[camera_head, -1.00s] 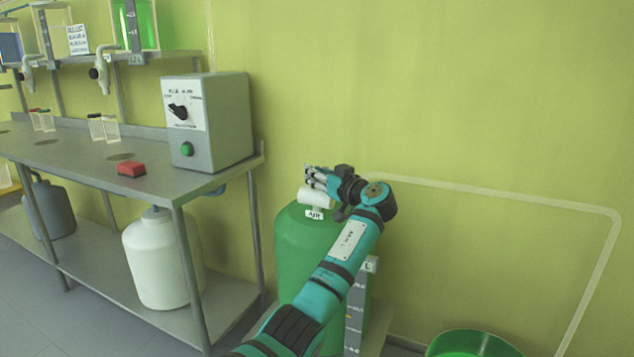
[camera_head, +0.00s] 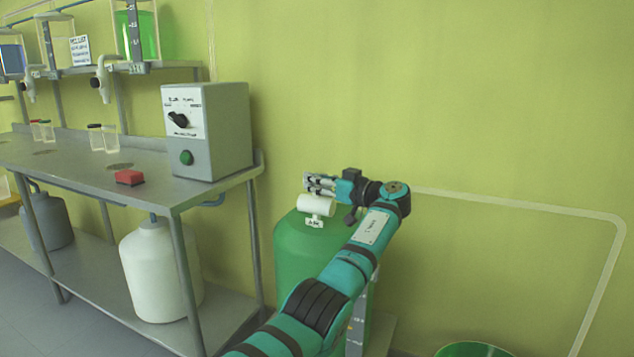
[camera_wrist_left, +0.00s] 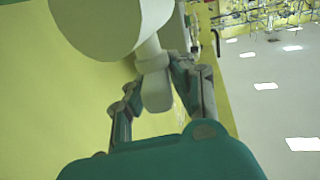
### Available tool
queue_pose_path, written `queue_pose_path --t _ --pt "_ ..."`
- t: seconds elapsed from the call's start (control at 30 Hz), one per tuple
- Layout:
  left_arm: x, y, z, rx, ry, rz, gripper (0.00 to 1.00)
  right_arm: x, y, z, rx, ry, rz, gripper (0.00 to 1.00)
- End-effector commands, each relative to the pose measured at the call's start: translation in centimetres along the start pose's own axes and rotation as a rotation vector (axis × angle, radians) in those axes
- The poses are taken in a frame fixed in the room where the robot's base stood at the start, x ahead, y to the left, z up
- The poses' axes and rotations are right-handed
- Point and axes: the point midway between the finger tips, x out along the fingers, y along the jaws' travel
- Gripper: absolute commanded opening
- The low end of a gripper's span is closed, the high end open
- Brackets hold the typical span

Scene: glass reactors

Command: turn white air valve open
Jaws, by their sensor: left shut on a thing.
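The white air valve (camera_head: 317,205) sits on top of the green tank (camera_head: 296,250), with a small label on its front. My left gripper (camera_head: 318,184) is at the top of the valve, its arm reaching over the tank from the front. In the left wrist view, the valve's large white body (camera_wrist_left: 105,25) fills the upper left. A pale handle piece (camera_wrist_left: 155,82) stands between the fingers of my left gripper (camera_wrist_left: 158,90), which is shut on it. The exact finger contact is partly hidden. My right gripper is not in view.
A steel bench (camera_head: 80,165) with a grey control box (camera_head: 215,130) and a red block (camera_head: 130,177) stands to the left. A white jug (camera_head: 150,270) is on its lower shelf. A green bin (camera_head: 470,350) is at the lower right. The wall above the tank is clear.

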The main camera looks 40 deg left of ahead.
Motion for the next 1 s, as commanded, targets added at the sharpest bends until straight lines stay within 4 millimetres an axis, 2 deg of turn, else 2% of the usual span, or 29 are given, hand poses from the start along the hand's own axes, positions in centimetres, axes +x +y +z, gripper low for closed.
queue_pose_path --t 0.17,0.2,0.33,0.37,0.7,0.87,1.0 --pt "0.1 0.0 -0.3 -0.005 0.004 0.001 0.0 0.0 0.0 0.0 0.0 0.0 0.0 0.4" --pt "0.1 0.0 -0.3 -0.005 0.004 0.001 0.26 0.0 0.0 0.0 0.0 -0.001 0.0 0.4" --pt "0.1 0.0 -0.2 -0.004 0.003 0.001 0.43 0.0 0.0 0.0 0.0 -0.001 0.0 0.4" --pt "0.1 0.0 -0.2 -0.003 0.003 0.001 0.44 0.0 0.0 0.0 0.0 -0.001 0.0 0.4" --pt "-0.6 0.1 -0.1 -0.001 0.001 0.003 0.44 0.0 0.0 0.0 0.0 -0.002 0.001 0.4" --pt "-3.2 0.1 0.0 -0.003 0.0 0.005 0.44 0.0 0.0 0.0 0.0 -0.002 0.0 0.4" --pt "-6.3 0.1 -0.1 -0.002 0.001 0.006 0.44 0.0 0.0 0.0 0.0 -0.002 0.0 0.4"
